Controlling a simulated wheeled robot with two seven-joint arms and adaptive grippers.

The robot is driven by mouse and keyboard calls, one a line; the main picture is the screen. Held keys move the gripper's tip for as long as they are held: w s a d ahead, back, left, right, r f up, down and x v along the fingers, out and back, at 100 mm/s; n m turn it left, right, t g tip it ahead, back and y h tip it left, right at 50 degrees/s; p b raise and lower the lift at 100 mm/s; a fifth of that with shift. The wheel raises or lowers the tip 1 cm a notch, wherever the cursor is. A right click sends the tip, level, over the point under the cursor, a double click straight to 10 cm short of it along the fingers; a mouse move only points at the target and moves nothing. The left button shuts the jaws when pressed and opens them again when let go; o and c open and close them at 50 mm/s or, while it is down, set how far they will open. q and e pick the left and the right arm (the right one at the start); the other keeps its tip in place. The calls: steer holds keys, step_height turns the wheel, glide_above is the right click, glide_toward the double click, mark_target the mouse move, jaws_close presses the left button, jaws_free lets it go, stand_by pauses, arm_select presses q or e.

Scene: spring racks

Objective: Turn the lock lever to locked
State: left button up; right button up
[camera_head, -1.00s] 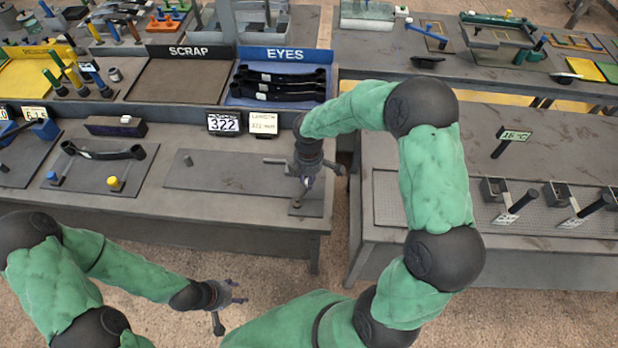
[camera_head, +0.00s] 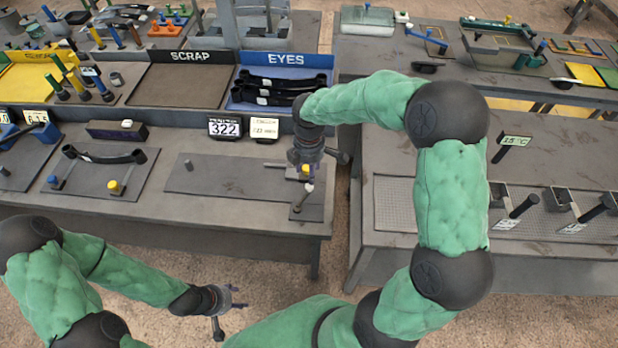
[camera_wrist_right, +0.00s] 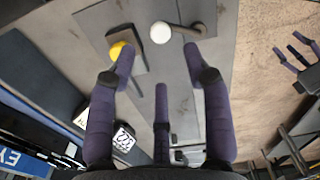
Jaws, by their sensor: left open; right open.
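A short lever with a white ball knob (camera_head: 309,187) stands on a small grey plate (camera_head: 313,212) at the right end of the left bench; the white knob also shows in the right wrist view (camera_wrist_right: 160,32). A yellow knob (camera_head: 307,171) on a dark block is beside it, seen too in the wrist view (camera_wrist_right: 118,50). My right gripper (camera_wrist_right: 158,66) is open above the plate, fingers spread around the area of the two knobs, holding nothing. I cannot tell whether any finger touches. My left gripper (camera_head: 236,298) is open and empty in front of the bench.
A dark link bar (camera_head: 105,156) rests on a fixture at the left. A display reading 322 (camera_head: 224,127) stands behind the plate. Behind are a scrap tray (camera_head: 190,85) and a blue eyes tray (camera_head: 240,92) with dark bars. A gap separates the right bench (camera_head: 395,245).

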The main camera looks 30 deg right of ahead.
steer(key=shift+r, duration=2.25)
